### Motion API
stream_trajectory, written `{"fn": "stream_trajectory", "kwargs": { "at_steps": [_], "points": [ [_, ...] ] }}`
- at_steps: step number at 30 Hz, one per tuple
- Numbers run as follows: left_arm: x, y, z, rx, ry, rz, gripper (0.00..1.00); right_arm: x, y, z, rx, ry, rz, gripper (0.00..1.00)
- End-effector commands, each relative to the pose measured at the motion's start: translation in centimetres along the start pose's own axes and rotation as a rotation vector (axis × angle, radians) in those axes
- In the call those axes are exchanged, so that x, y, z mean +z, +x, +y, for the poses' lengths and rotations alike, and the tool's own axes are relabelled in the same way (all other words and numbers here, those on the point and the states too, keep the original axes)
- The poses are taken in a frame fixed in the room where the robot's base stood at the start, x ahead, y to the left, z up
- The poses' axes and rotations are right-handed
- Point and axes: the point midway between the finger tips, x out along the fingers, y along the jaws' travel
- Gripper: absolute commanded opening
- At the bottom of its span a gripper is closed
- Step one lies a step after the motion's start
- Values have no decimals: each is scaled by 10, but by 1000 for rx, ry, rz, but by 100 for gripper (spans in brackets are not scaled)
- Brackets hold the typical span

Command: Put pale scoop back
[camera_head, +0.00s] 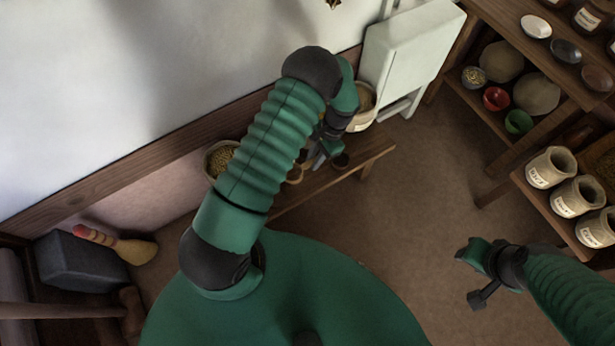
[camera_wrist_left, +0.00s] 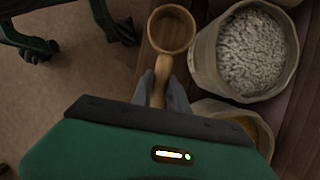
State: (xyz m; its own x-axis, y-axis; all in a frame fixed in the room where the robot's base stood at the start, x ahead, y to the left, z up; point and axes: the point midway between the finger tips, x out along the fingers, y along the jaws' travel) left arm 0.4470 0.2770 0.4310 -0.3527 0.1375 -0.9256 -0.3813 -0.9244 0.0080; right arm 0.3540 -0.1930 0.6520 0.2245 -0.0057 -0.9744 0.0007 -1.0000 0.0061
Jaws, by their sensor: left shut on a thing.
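A light-brown wooden scoop (camera_wrist_left: 172,32) with a round bowl and a straight handle shows in the left wrist view. My left gripper (camera_wrist_left: 172,88) is shut on its handle, with the bowl pointing away from the wrist. The bowl looks empty and is over or beside the wooden bench (camera_wrist_left: 200,12); I cannot tell whether it touches. In the head view my left gripper (camera_head: 322,155) is low over the bench (camera_head: 372,154), partly hidden by my arm. My right gripper (camera_head: 470,276) is open and empty over the floor at the right.
A sack of pale grain (camera_wrist_left: 253,50) stands right beside the scoop, with a yellow-filled container (camera_wrist_left: 245,122) near it. A grain sack (camera_head: 218,160) is at the bench's left. A white cabinet (camera_head: 408,50) stands behind. Shelves with jars (camera_head: 550,168) are at right. The middle floor is clear.

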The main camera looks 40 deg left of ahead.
Motion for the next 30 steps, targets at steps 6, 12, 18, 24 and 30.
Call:
{"fn": "stream_trajectory", "kwargs": {
  "at_steps": [6, 12, 18, 24, 30],
  "points": [
    [-18, 47, 3, 1, -2, -3, 0, 6, 25, 0, 0, 1, -1, 36],
    [-31, 78, 2, 0, -1, -2, 0, 9, 38, 0, 0, 1, -1, 36],
    [-37, 90, 2, -1, 0, -1, 0, 10, 42, 0, 0, 1, -1, 36],
    [-38, 92, 2, -1, 1, -2, 0, 11, 44, 0, 0, 1, 0, 36],
    [-38, 92, 2, -1, 1, -2, 41, 10, 44, 0, 0, 1, 0, 36]
  ]
}}
